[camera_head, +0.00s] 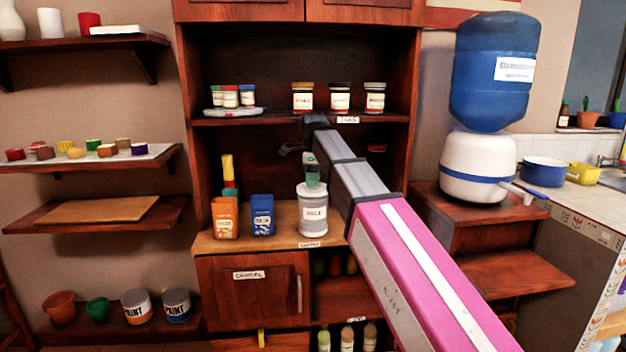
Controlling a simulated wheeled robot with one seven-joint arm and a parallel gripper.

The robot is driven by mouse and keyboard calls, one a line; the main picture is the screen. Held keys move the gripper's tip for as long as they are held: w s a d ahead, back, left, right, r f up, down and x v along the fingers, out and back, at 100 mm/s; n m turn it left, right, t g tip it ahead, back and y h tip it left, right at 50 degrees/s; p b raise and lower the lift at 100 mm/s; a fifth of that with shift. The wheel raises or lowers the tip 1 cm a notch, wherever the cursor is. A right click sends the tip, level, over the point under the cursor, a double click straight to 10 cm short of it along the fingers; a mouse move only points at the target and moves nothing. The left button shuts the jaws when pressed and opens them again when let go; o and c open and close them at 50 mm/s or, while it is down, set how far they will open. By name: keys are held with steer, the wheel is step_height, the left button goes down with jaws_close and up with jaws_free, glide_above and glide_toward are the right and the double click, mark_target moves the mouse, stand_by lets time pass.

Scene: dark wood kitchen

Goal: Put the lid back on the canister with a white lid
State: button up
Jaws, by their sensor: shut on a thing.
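A pale grey-white canister (313,217) labelled RICE stands upright on the cabinet's wooden counter. Its top looks white, and I cannot tell whether that is a seated lid or the canister's rim. A small green piece (312,177) stands just above its middle. My gripper (309,160) reaches in from the right and is small and partly hidden by my arm. It is right above the canister, and its tip meets the green piece, on which it appears shut. I cannot tell whether that piece is part of a lid.
An orange canister (224,218) and a blue canister (262,215) stand left on the same counter. Jars (302,97) line the shelf (270,120) above, close to my wrist. A blue water bottle (495,75) on a white dispenser stands right. Counter space is clear between the blue and pale canisters.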

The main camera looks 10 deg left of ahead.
steer(key=o, duration=1.5)
steer(key=shift+r, duration=0.1)
steer(key=shift+r, duration=3.4)
steer(key=shift+w+a+r, duration=0.1)
jaws_close()
